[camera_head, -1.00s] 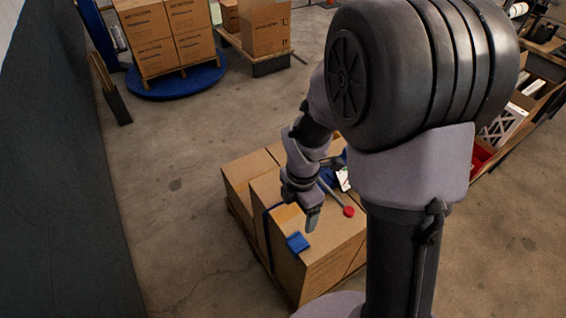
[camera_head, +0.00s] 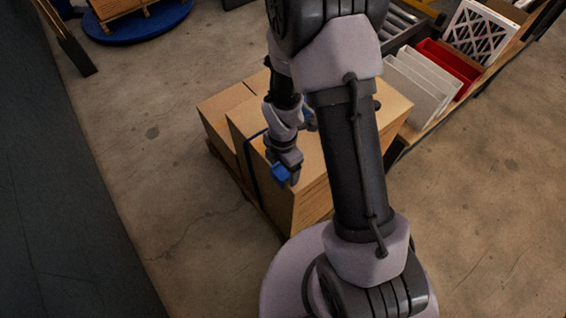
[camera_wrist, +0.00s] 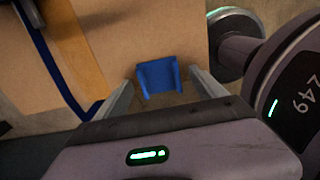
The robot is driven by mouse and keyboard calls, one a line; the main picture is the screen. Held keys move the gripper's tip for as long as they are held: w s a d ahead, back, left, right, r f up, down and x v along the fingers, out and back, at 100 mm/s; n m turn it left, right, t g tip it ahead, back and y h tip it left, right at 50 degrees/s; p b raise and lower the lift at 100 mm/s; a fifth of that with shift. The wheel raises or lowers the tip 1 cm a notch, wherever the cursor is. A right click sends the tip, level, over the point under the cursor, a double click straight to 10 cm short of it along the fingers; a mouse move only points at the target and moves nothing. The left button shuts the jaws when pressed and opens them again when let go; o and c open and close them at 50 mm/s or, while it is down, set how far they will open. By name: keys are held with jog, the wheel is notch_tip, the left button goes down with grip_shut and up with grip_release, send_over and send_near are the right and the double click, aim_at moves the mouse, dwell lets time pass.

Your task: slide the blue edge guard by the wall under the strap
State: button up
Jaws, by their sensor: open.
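The blue edge guard (camera_head: 280,172) sits at the near top edge of a cardboard box on the pallet. In the wrist view the guard (camera_wrist: 158,76) lies between the two finger tips, close to the box edge. My gripper (camera_head: 289,168) is open above the guard, with a finger on either side; it also shows in the wrist view (camera_wrist: 160,84). I cannot tell whether the fingers touch it. The dark blue strap (camera_head: 249,165) runs over the box and down its side, left of the guard. In the wrist view the strap (camera_wrist: 50,60) crosses the upper left, apart from the guard.
The cardboard boxes (camera_head: 222,112) stand close together on a pallet. A dark wall (camera_head: 50,190) runs along the left. A shelf with white panels (camera_head: 416,78) and a red bin (camera_head: 450,62) is at the upper right. Floor between wall and pallet is clear.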

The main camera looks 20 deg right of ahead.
aim_at(255, 141)
jog(key=c, duration=1.5)
jog(key=shift+w+a+p, duration=0.15)
jog(key=shift+w+a, duration=0.15)
jog(key=shift+w, duration=0.65)
jog(key=shift+w+a+p, duration=0.2)
jog(key=shift+w+a, duration=0.15)
jog(key=shift+w, duration=0.65)
jog(key=shift+w+a+p, duration=0.15)
jog(key=shift+w+a, duration=0.15)
jog(key=shift+w, duration=0.65)
jog(key=shift+w+a+p, duration=0.1)
jog(key=shift+w+a, duration=0.2)
jog(key=shift+w, duration=0.65)
jog(key=shift+w+a+p, duration=0.15)
jog(key=shift+w+a, duration=0.2)
jog(key=shift+w, duration=0.6)
jog(key=shift+w+a+p, duration=0.1)
jog(key=shift+w+a, duration=0.2)
jog(key=shift+w, duration=0.65)
jog(key=shift+w+a, duration=0.3)
jog(key=shift+w, duration=0.65)
jog(key=o, duration=1.5)
